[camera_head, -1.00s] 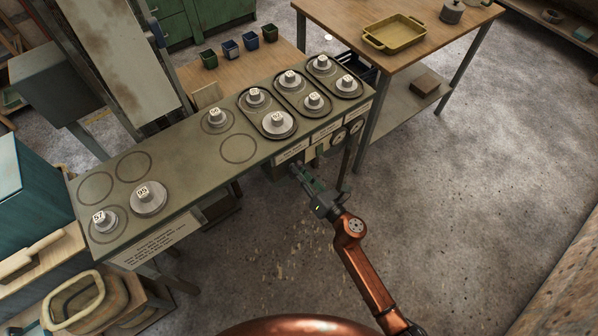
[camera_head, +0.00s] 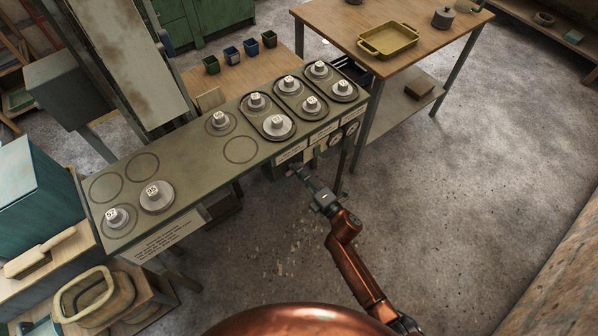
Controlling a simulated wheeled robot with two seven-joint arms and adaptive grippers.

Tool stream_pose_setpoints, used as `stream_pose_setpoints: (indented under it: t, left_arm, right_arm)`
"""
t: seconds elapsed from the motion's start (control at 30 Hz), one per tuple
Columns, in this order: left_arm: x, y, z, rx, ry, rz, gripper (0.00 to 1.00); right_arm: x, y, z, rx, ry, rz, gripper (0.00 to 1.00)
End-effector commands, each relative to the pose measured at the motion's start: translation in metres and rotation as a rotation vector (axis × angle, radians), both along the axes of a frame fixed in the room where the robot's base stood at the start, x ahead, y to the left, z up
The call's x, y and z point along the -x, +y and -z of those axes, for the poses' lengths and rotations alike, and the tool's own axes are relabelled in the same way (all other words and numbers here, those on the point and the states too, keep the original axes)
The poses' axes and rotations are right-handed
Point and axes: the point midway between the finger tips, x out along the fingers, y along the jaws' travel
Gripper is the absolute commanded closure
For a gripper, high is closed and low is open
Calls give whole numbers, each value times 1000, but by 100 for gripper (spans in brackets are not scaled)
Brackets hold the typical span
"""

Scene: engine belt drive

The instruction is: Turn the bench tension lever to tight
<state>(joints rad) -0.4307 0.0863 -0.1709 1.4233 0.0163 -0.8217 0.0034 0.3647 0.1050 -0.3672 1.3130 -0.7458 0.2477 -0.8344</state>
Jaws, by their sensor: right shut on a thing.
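The long green bench (camera_head: 160,195) crosses the view at a slant, with numbered pulleys on its top. My right gripper (camera_head: 299,175) reaches up to the bench's front edge, below the pale labels. It is shut on the tension lever, which is mostly hidden by the jaws and small in this view. I cannot read which way the lever points. A dark housing (camera_head: 276,172) sits under the edge just left of the jaws. Two round dials (camera_head: 343,134) are on the front face to the right. My left gripper is not in view.
Black belts loop around pulley pairs at the bench's right end. A wooden table (camera_head: 330,22) with a yellow tray (camera_head: 388,38) stands behind right. Small pots (camera_head: 231,53) stand behind the bench. A basket (camera_head: 88,296) is at lower left. The floor at right is clear.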

Motion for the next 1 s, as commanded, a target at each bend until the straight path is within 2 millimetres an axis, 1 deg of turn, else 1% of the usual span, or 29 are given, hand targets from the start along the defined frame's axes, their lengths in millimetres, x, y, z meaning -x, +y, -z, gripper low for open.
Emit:
stream_pose_setpoints:
  t: [0.2,0.37,0.87,0.9,1.0]
  left_arm:
    - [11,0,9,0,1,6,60]
    - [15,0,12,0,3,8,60]
    - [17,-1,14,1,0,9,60]
    - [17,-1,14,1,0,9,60]
    - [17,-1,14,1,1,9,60]
  right_arm:
    - [0,-1,1,-82,61,1,100]
    - [0,-1,2,-113,83,1,100]
    - [0,-1,3,-128,95,1,100]
    - [0,-1,3,-128,95,1,82]
    - [0,-1,2,-127,94,1,76]
